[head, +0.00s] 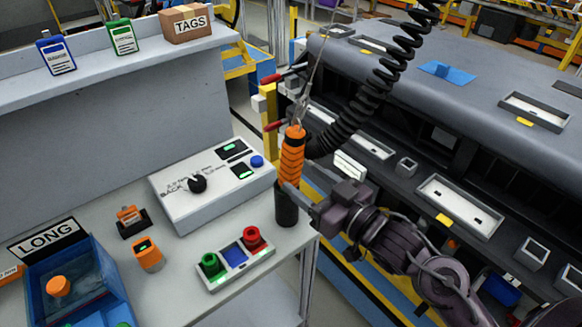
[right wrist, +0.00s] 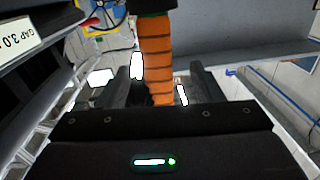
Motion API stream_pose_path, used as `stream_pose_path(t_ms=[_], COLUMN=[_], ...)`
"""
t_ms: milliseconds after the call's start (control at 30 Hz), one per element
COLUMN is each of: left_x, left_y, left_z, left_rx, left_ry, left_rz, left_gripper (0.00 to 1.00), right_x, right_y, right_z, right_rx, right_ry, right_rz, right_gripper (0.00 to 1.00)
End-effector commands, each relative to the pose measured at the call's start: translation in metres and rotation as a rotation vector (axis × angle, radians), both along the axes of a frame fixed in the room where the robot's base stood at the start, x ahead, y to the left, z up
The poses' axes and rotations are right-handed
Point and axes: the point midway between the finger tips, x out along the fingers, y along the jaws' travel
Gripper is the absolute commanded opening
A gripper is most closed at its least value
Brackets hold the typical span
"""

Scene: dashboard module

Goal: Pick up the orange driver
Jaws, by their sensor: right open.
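The orange driver (head: 292,158) hangs upright from a thin cable, with a black coiled hose beside it. Its dark lower end (head: 286,205) is at the right edge of the workbench. My right gripper (head: 298,197) reaches in from the right at the lower part of the driver. In the right wrist view the ribbed orange grip (right wrist: 156,62) stands between the two open fingers (right wrist: 160,85), with gaps visible beside it. Whether a finger touches it I cannot tell. My left gripper is not in view.
A white control box (head: 205,207) with a knob and a green and red button panel (head: 236,258) stand on the bench (head: 185,270). A blue bin (head: 78,262) marked LONG is at left. The grey dashboard module (head: 450,75) lies right of the driver, behind my right arm.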

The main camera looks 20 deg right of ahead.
Motion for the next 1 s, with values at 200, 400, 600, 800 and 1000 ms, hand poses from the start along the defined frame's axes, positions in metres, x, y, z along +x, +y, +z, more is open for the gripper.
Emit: stream_pose_path(t_ms=[200,400,600,800,1000], left_x=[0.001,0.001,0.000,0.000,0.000], left_y=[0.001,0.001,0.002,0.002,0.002], left_z=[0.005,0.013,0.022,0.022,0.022], left_rx=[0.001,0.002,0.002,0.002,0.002], left_ry=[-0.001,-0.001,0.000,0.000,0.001], left_rz=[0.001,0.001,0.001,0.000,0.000], left_gripper=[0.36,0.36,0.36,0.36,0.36], right_x=[0.018,0.035,0.061,0.069,0.068], right_y=[0.008,0.013,0.023,0.027,0.027], right_z=[0.003,0.007,0.006,0.004,0.004], right_rx=[0.005,0.003,0.004,0.002,0.002], right_ry=[-0.006,-0.007,-0.005,-0.005,-0.004], right_rz=[0.004,0.004,0.002,0.003,0.003], right_gripper=[0.60,0.60,0.60,0.60,0.53])
